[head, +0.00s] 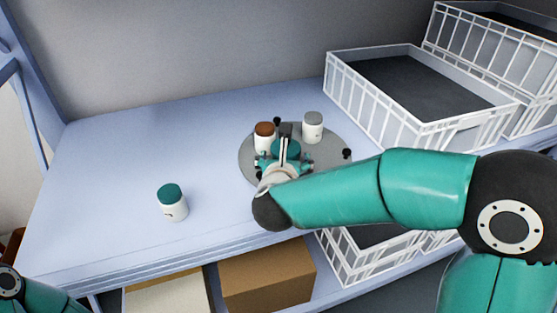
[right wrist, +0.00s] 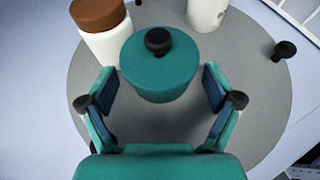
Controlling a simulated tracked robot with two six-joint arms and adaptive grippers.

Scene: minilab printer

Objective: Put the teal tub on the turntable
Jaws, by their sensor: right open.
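The teal tub (right wrist: 160,75) has a black knob on top and stands on the grey round turntable (right wrist: 255,110), which also shows in the head view (head: 328,153). My right gripper (right wrist: 160,95) is open, with one finger on each side of the tub's near part. I see gaps between the fingers and the tub's wall. In the head view my right gripper (head: 284,163) is over the turntable and partly hides the tub (head: 287,148). My left gripper is out of view.
A brown-lidded white jar (head: 264,137) and a grey-lidded white jar (head: 313,126) stand on the turntable near the tub. A teal-lidded white jar (head: 172,203) stands on the table's left part. White crates (head: 400,105) stand at the right. The table's far left is clear.

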